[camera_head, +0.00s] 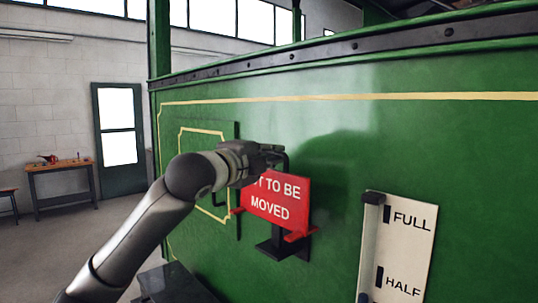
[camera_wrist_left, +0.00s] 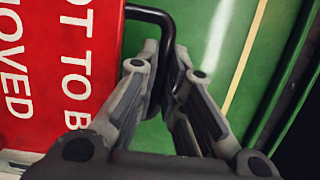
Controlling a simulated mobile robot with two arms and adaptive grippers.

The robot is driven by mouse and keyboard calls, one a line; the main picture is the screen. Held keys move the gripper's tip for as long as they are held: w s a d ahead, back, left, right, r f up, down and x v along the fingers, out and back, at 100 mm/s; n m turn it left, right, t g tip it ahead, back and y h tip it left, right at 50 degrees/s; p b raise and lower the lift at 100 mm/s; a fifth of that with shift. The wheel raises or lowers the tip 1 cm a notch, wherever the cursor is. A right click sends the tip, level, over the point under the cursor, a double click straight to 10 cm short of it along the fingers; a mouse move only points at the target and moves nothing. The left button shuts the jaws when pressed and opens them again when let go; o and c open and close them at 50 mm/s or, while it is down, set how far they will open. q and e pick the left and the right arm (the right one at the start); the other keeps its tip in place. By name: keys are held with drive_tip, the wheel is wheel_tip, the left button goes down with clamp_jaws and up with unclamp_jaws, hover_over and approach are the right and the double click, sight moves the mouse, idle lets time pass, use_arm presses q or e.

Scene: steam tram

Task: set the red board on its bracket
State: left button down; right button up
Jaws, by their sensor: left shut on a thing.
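The red board (camera_head: 278,205) carries white lettering, partly covered by my gripper, that ends "TO BE MOVED". It is in front of the green tram side, slightly tilted in the picture. A black bracket (camera_head: 273,248) shows directly below it, with small red pieces at the board's lower corners. I cannot tell whether the board rests on the bracket or hangs just above it. My left gripper (camera_head: 270,158) is shut on the board's black handle at the top. In the left wrist view the fingers close around the handle (camera_wrist_left: 150,14) beside the board (camera_wrist_left: 60,70). My right gripper is not in view.
A white gauge plate (camera_head: 405,245) marked FULL and HALF, with a dark slider, is on the tram side (camera_head: 420,140) to the right. A yellow-lined panel (camera_head: 205,150) is behind my arm. A workbench (camera_head: 62,180) and a door (camera_head: 120,135) stand far left.

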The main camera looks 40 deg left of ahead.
sight(271, 180)
use_arm(q)
drive_tip(key=shift+f+b, duration=2.75)
drive_tip(key=shift+f, duration=0.3)
drive_tip(key=c, duration=1.5)
unclamp_jaws()
drive_tip(key=shift+o, duration=0.2)
drive_tip(key=shift+s, duration=0.1)
